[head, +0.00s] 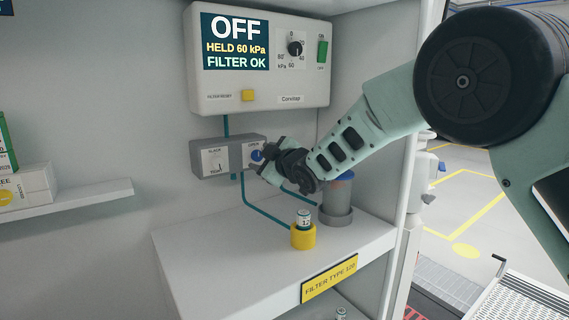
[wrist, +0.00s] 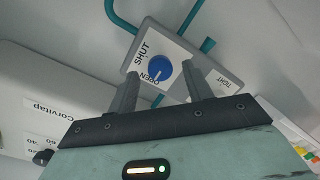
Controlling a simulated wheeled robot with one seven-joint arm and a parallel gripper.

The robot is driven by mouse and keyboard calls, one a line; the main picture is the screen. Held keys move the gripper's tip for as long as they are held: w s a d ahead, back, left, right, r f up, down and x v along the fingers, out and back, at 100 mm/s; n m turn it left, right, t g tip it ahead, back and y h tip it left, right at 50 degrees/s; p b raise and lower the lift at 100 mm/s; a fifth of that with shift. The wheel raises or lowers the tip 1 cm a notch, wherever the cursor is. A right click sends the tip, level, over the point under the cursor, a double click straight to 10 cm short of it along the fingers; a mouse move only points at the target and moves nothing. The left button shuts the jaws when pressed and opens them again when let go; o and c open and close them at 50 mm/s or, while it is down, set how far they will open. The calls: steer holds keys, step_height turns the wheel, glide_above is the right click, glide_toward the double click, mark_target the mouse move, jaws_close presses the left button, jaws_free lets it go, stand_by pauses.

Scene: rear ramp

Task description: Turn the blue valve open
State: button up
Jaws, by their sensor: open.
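The blue valve is a round knob (head: 257,155) on the right part of a grey wall box (head: 231,160) under the white control unit. In the wrist view the blue knob (wrist: 161,68) sits on a white plate lettered SHUT and OPEN. A pale mark shows on its lower edge, near OPEN; its exact setting is hard to tell. My gripper (head: 268,158) is open in front of the box. In the wrist view my gripper (wrist: 163,76) has one finger on each side of the knob; whether they touch it I cannot tell. In the head view it partly hides the knob.
The white control unit (head: 215,94) above reads OFF, HELD 60 kPa, FILTER OK. Below, a yellow holder (head: 303,236) with a small canister and a grey cylinder (head: 337,205) stand on the shelf (head: 220,262). Teal pipes run beneath the box. A side shelf (head: 80,202) is at left.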

steer(key=b+v, duration=0.1)
steer(key=v, duration=1.5)
steer(key=shift+b, duration=0.4)
steer(key=shift+s+a, duration=0.1)
steer(key=s+d+f+m+g+h, duration=0.3)
steer(key=s+f+g, duration=0.3)
steer(key=s, duration=0.6)
steer(key=s+d+f+m+g+h, duration=0.2)
steer(key=s+f+m+g+h, duration=0.2)
steer(key=s+f, duration=0.65)
steer(key=s+d+m+g+h, duration=0.15)
steer(key=s+d+g, duration=0.3)
steer(key=s, duration=0.95)
step_height(320, 180, up, 12)
steer(key=p, duration=1.2)
steer(key=shift+w+d+t+p, duration=0.15)
steer(key=shift+w+t+p, duration=0.15)
steer(key=shift+t+p, duration=0.15)
steer(key=shift+h, duration=0.25)
